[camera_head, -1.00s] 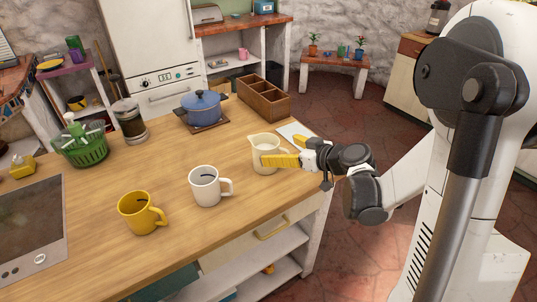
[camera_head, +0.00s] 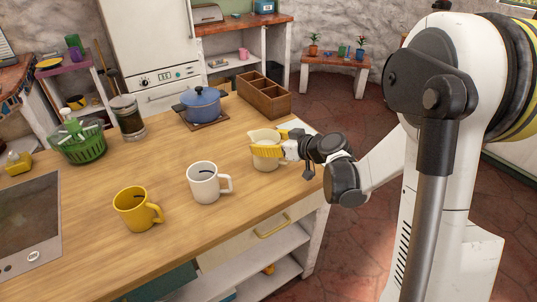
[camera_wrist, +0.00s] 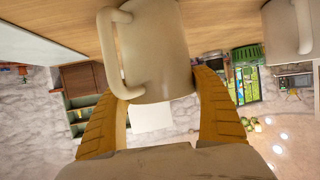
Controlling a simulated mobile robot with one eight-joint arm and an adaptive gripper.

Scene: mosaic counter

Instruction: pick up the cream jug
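The cream jug (camera_head: 264,137) stands upright on the wooden counter, near its right end. In the wrist view the jug (camera_wrist: 158,55) fills the upper middle, with its handle (camera_wrist: 108,50) on the left side. My gripper (camera_head: 273,144) has its yellow fingers on either side of the jug. One finger crosses in front of the jug's body in the head view and hides part of it. In the wrist view my gripper (camera_wrist: 158,88) has its fingers apart, with the jug between the tips. The fingertips look very close to the jug; firm contact is not clear.
A white mug (camera_head: 205,183) and a yellow mug (camera_head: 135,210) stand left of the jug. Behind are a blue pot (camera_head: 201,104), a wooden divided box (camera_head: 264,98) and a glass jar (camera_head: 128,118). A green basket (camera_head: 80,147) and a hob (camera_head: 28,225) are at left.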

